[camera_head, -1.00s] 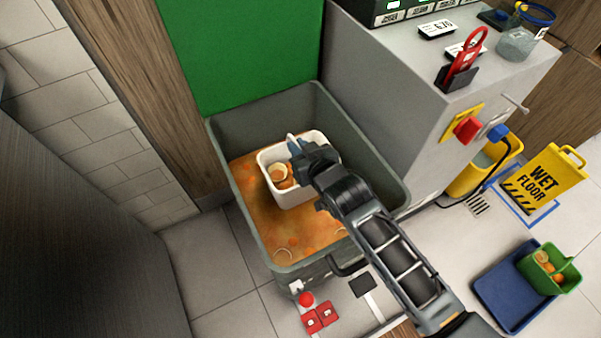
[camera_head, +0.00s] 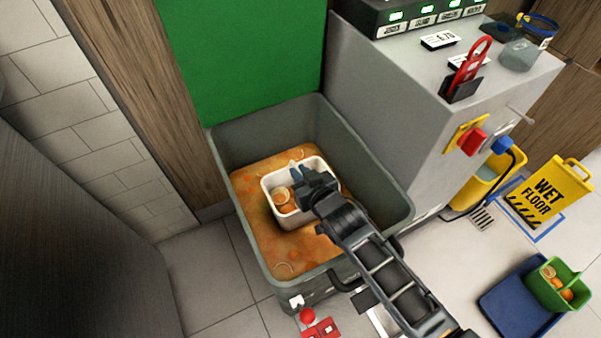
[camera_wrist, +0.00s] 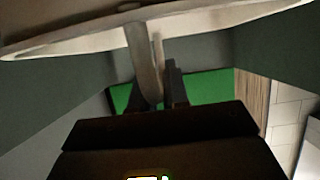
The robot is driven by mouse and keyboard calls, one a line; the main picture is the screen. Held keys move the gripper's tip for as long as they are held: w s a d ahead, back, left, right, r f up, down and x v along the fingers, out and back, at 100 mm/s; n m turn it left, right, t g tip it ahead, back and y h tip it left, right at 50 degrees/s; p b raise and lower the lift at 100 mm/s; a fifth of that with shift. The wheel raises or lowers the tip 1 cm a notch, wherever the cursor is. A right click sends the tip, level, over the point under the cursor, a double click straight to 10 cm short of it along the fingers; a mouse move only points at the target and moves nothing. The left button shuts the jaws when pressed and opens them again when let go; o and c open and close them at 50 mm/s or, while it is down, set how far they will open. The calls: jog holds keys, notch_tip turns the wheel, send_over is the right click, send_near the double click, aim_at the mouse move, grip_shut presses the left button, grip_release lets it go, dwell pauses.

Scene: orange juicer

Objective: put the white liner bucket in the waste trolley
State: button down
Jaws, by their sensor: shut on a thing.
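The white liner bucket (camera_head: 284,219) is inside the grey waste trolley (camera_head: 391,193), with orange pieces in it. It looks upright, low over or on the orange pulp; I cannot tell whether it touches. My gripper (camera_head: 297,176) is shut on the bucket at its rim or handle, on the far side, and partly hides it. In the wrist view the pale bucket rim (camera_wrist: 200,20) crosses the top, and a strip hangs down between the fingers (camera_wrist: 158,90).
A grey machine cabinet (camera_head: 400,130) stands close to the trolley's right side. A green panel (camera_head: 250,55) is behind the trolley. A yellow wet floor sign (camera_head: 546,192), a yellow bucket (camera_head: 484,180) and a blue tray (camera_head: 512,300) with a green basket (camera_head: 545,293) are at right.

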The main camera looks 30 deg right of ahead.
jog(key=shift+f, duration=0.3)
jog(key=c, duration=1.1)
grip_release()
jog(key=shift+f, duration=0.1)
jog(key=shift+r, duration=0.55)
jog(key=shift+s+r+p, duration=0.25)
jog(key=shift+r+p, duration=0.05)
jog(key=shift+p, duration=0.15)
jog(key=v, duration=0.7)
